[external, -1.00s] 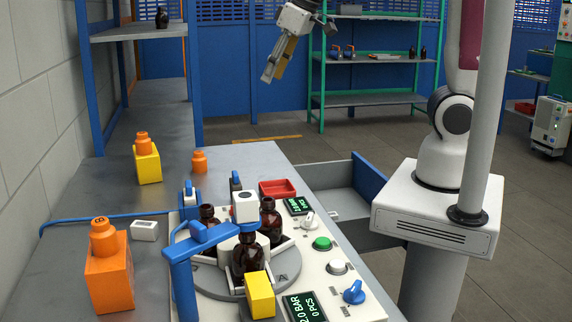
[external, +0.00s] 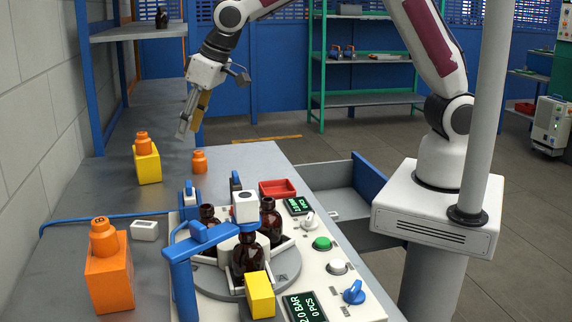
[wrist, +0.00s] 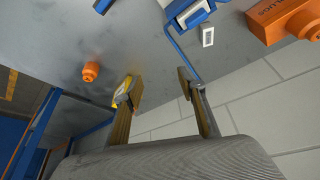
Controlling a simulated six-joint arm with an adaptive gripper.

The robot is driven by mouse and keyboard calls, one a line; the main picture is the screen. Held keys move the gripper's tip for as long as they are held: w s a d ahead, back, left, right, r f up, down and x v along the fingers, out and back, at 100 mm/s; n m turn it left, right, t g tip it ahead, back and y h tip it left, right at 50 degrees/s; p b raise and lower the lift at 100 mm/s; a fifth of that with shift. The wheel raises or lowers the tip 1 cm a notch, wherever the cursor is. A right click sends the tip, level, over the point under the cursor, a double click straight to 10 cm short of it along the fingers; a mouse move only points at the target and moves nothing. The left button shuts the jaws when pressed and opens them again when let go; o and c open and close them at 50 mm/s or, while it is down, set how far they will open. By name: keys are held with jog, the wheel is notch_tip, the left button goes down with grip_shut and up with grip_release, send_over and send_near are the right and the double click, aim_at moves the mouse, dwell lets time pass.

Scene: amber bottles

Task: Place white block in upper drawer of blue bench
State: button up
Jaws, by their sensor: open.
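A small white block (external: 144,230) lies on the grey top of the bench (external: 75,235), left of the round fixture. It also shows in the wrist view (wrist: 208,36), beyond the fingertips near the top. My gripper (external: 187,125) is open and empty, high above the far part of the bench and well away from the block. In the wrist view its two fingers (wrist: 160,84) stand apart with nothing between them. A drawer (external: 330,192) with a blue front stands pulled out at the bench's right side. Whether it is the upper one cannot be told.
A small orange bottle-shaped piece (external: 199,162) stands farther back. Amber bottles (external: 247,255) sit on the fixture behind a blue bracket (external: 183,280). A blue-post shelf (external: 135,32) rises at the back left.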

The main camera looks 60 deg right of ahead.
jog(key=n, duration=0.1)
send_near(144, 223)
jog(key=shift+w+a+f+g, duration=0.15)
jog(key=shift+w+f+g, duration=0.15)
jog(key=shift+w+f, duration=0.55)
jog(key=shift+s+f, duration=0.1)
jog(key=shift+f, duration=0.1)
jog(key=shift+x, duration=1.2)
jog(key=shift+f, duration=0.1)
jog(key=shift+x, duration=2.5)
jog(key=shift+s+a, duration=0.1)
grip_shut()
